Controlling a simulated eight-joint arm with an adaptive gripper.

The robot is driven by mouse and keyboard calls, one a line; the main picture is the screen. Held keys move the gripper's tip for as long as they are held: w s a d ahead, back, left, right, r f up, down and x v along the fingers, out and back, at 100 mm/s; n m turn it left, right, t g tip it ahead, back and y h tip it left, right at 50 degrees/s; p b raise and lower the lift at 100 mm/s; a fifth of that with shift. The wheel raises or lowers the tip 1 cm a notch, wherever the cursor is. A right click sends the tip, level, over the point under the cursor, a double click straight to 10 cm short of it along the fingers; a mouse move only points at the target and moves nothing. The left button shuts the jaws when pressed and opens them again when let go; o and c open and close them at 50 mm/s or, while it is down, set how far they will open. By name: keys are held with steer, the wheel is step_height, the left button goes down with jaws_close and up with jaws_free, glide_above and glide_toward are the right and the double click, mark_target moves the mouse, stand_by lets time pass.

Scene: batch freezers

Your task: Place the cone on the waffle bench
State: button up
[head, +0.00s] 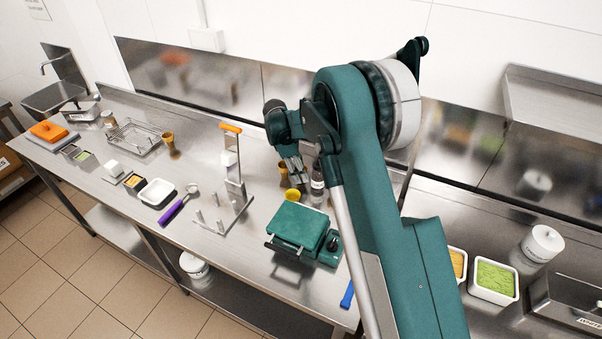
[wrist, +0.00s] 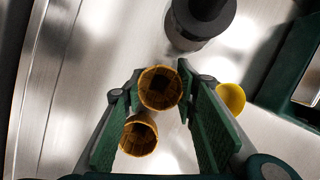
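A tan waffle cone (wrist: 160,88), open end facing the camera, is between the tips of my gripper (wrist: 160,70) in the wrist view. The green fingers stand apart on its two sides, close to its rim; whether they press on it cannot be told. A second cone (wrist: 139,135) is just beside it, lower left. In the head view my gripper (head: 295,166) points down over the steel bench (head: 235,258), behind the green waffle iron (head: 298,225). One cone (head: 283,172) shows beside the fingers; my arm hides much of this area.
A wire-and-steel stand with an orange top (head: 231,128) is to the left. Another tan cone-shaped item (head: 170,145) stands farther left. A blue tool (head: 347,295) lies near the front edge.

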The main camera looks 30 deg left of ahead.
steer(key=shift+f, duration=0.3)
steer(key=o, duration=0.6)
steer(key=shift+r, duration=0.1)
steer(key=shift+r, duration=0.1)
steer(key=b+v, duration=0.1)
steer(key=v, duration=1.1)
stand_by(0.5)
steer(key=shift+d+r, duration=0.15)
